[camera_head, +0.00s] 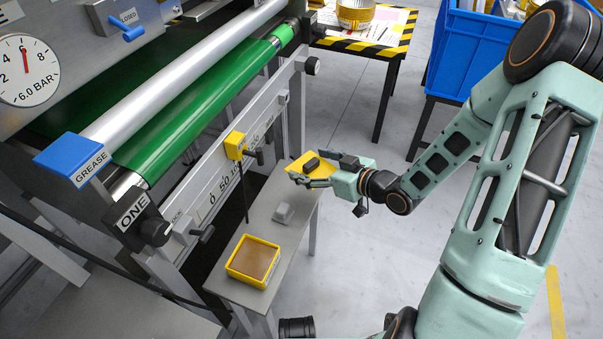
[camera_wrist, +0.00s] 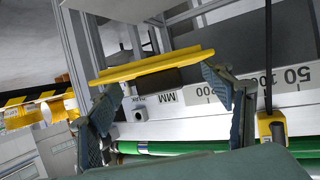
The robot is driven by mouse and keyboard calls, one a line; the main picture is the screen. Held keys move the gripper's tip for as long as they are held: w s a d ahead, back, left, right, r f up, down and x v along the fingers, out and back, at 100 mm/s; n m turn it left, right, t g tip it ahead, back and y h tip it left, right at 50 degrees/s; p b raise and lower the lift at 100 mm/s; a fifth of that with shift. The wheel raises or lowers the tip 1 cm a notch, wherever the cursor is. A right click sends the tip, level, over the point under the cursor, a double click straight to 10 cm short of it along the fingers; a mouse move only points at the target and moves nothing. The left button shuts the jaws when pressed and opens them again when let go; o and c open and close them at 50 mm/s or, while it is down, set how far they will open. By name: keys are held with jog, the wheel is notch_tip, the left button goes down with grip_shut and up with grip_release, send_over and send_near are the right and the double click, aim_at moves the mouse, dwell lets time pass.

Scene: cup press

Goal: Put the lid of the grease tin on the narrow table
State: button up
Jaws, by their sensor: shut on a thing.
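The grease tin's lid (camera_head: 297,170) is a flat yellow plate with a dark block-shaped handle. My gripper (camera_head: 327,172) is shut on the lid and holds it over the far end of the narrow table (camera_head: 262,217); the height of the gap is hard to judge. In the wrist view the lid (camera_wrist: 150,66) shows nearly edge-on, with its dark handle between the two fingers of my gripper (camera_wrist: 165,97). The open grease tin (camera_head: 235,270), a yellow square box with brown grease inside, stands on the near end of the narrow table.
A small grey block (camera_head: 284,213) sits mid-table, between the tin and the lid. A striped table (camera_head: 385,45) and blue crate (camera_head: 480,50) stand behind.

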aim_at(303, 162)
jog(key=w+f+b, duration=0.1)
jog(key=w+f, duration=0.1)
jog(key=w+a+f+b, duration=0.1)
jog(key=w+f, duration=0.1)
jog(key=w, duration=0.1)
jog(key=w+a+f+b, duration=0.1)
jog(key=w+f, duration=0.1)
jog(key=f, duration=0.1)
jog(key=shift+w, duration=0.25)
jog(key=shift+w+f+b, duration=0.15)
jog(key=shift+f+b, duration=0.15)
jog(key=shift+f, duration=0.55)
jog(key=shift+w+f+b, duration=0.1)
jog(key=shift+f+b, duration=0.2)
jog(key=shift+f, duration=0.55)
jog(key=shift+f, duration=0.1)
jog(key=shift+f, duration=0.2)
jog(key=o, duration=1.1)
jog(key=shift+r, duration=0.1)
jog(key=shift+o, duration=0.3)
jog(key=shift+r, duration=0.1)
jog(key=shift+s+d+r, duration=0.1)
jog(key=shift+r, duration=0.1)
jog(key=p+v, duration=0.3)
jog(key=v, duration=0.8)
jog(key=shift+s+d, duration=0.25)
